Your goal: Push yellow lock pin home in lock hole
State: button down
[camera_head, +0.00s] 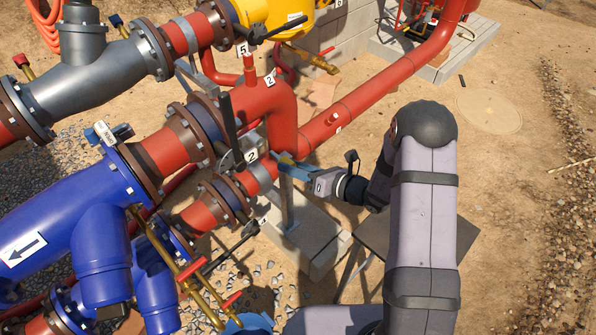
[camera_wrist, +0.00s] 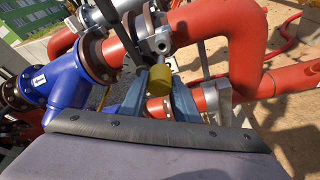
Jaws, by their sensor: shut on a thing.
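The yellow lock pin (camera_wrist: 159,80) is a short yellow cylinder, seen in the wrist view between the tips of my two blue-grey fingers. My gripper (camera_wrist: 160,92) is shut on it. In the head view my gripper (camera_head: 284,161) reaches left to the valve marked 2, beside its grey lever plate (camera_head: 230,158). The pin is close to the grey valve body (camera_wrist: 160,40) in the wrist view. The lock hole cannot be made out, and I cannot tell how far the pin is in it. In the head view the pin cannot be made out.
Red pipes (camera_head: 265,112) run behind and beside my gripper. A thick blue pipe (camera_head: 70,205) lies at the left, with brass-coloured tubes and another lever valve below. A concrete block (camera_head: 310,240) stands under the pipe. Open sandy ground lies to the right.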

aim_at(272, 151)
jog(key=shift+w+a+b, duration=0.4)
jog(key=shift+w+a, duration=0.9)
jog(key=shift+w+a, duration=0.1)
jog(key=shift+w+a+b, duration=0.45)
jog(key=shift+w+a, duration=0.45)
jog(key=shift+w, duration=0.05)
jog(key=shift+w+a, duration=0.2)
jog(key=shift+a, duration=0.05)
jog(key=shift+w+a+b, duration=0.25)
jog(key=shift+b, duration=0.05)
jog(key=shift+w+a, duration=0.3)
jog(key=c, duration=0.8)
grip_release()
